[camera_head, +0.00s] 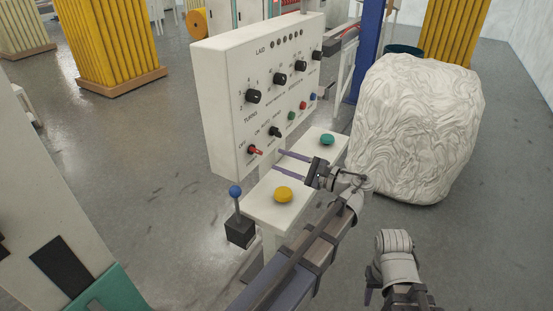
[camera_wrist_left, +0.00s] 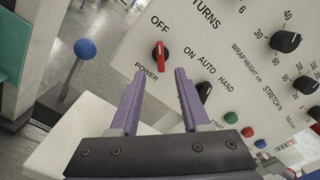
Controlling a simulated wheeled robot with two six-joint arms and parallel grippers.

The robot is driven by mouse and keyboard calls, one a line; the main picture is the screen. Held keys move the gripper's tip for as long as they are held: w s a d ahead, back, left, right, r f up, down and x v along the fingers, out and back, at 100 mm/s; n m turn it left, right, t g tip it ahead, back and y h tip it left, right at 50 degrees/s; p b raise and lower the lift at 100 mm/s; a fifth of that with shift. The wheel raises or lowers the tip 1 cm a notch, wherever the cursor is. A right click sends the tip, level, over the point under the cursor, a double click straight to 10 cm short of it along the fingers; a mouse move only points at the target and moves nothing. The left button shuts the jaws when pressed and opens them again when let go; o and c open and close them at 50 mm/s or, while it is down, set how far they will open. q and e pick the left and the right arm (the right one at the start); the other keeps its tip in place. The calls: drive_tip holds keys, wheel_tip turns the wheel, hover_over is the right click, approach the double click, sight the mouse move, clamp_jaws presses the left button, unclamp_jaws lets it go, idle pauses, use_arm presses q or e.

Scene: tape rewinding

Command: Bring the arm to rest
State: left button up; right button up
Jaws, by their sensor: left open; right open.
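My left gripper (camera_head: 277,161) is open and empty above the white shelf of the control panel. Its two purple fingers point toward the panel's lower part. In the left wrist view the open fingers (camera_wrist_left: 156,75) frame the red power knob (camera_wrist_left: 160,57), which stands roughly upright below the word OFF. The knob also shows in the head view (camera_head: 255,151), apart from the fingertips. My right arm is folded at the bottom right; of its gripper (camera_head: 370,288) only a small purple part shows, and the rest is hidden.
The white shelf (camera_head: 255,205) carries a yellow button (camera_head: 283,194) and a green button (camera_head: 327,139). A blue-knobbed lever (camera_head: 236,191) stands left of it. A large white wrapped bundle (camera_head: 420,125) stands close on the right. Open floor (camera_head: 165,175) lies left of the panel (camera_head: 235,75).

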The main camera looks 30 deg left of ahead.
use_arm(q)
drive_tip(key=shift+f, duration=0.1)
idle(0.4)
drive_tip(key=s+d+f+n+h+p, duration=0.1)
drive_tip(key=s+d+f+n+h, duration=0.1)
drive_tip(key=s+d+f+h, duration=0.45)
drive_tip(key=s+d+f+n+h+p, duration=0.15)
drive_tip(key=s+d+f+h, duration=0.25)
drive_tip(key=d+f+h, duration=0.45)
drive_tip(key=s+d+f+n+g+h, duration=0.1)
drive_tip(key=s+d+f+n, duration=0.1)
drive_tip(key=s+d, duration=0.3)
drive_tip(key=shift+s+d+f+g+h, duration=0.2)
drive_tip(key=shift+d+f+g+h, duration=0.2)
drive_tip(key=shift+d+f, duration=0.6)
